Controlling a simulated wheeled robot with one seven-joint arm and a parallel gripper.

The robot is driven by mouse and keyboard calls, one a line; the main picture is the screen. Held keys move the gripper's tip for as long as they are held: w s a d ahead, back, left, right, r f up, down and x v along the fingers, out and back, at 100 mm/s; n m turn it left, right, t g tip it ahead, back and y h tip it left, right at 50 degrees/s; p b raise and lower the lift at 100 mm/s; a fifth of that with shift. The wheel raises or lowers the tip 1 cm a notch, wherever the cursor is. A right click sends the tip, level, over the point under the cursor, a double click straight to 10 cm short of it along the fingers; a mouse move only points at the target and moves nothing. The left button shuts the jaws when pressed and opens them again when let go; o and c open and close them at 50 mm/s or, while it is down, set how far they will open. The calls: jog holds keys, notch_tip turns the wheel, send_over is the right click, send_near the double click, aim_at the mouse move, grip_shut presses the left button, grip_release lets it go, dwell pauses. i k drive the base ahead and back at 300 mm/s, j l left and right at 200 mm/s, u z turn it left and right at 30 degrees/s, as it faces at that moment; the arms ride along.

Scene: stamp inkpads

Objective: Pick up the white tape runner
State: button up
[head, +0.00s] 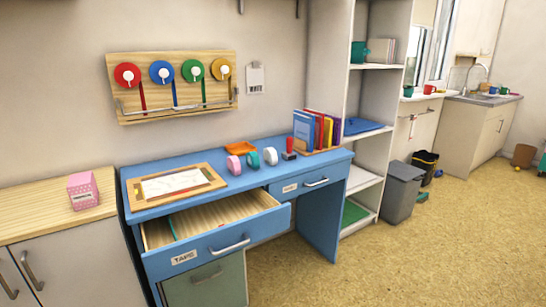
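A white rounded item (270,156), which looks like the white tape runner, stands on the blue desk (290,171) at the right end of a short row. Beside it are a similar teal one (253,160) and a pink one (234,165). The white one seems to stand upright, and nothing covers it. My gripper is not in view.
The left drawer (230,228), labelled TAPE, is pulled out below the desk top. A framed board (174,185) lies left of the row. An orange tray (240,148) lies behind it. A red stamp (290,148) and upright books (304,130) stand to the right.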

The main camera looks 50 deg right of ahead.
aim_at(270, 155)
jog(key=l, duration=2.15)
jog(key=k+l+u, duration=0.1)
jog(key=l, duration=2.1)
jog(key=k+l, duration=0.15)
jog(key=l, duration=0.9)
jog(key=l+u, duration=0.1)
jog(key=u, duration=0.35)
jog(key=l+u, duration=0.15)
jog(key=u, duration=0.25)
jog(key=l+u, duration=0.1)
jog(key=u, duration=0.35)
jog(key=k+j, duration=0.05)
